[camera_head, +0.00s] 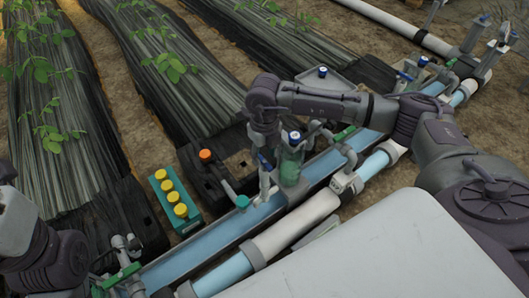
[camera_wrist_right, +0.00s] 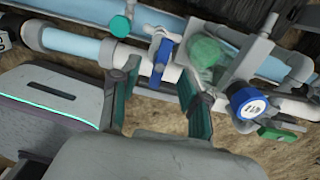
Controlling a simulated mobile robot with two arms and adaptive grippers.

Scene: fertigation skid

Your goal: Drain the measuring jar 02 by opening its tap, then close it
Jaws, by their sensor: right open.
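A measuring jar (camera_head: 291,168) with green contents and a blue cap stands on the skid. It also shows in the wrist view (camera_wrist_right: 205,52), near a round blue knob (camera_wrist_right: 248,102) whose white marking I cannot read. A blue tap lever (camera_wrist_right: 160,62) lies beside the jar. My right gripper (camera_head: 264,158) points down next to the jar. In the wrist view its two fingers (camera_wrist_right: 158,78) are apart, with the blue lever between and just beyond their tips; contact cannot be told.
White and pale-blue pipes (camera_head: 300,222) run diagonally along the skid. A green block with yellow caps (camera_head: 176,203) and an orange-capped black unit (camera_head: 206,156) stand to the left. A green-handled valve (camera_head: 242,201) is close to the right gripper. More blue-capped fittings (camera_head: 423,62) stand farther right.

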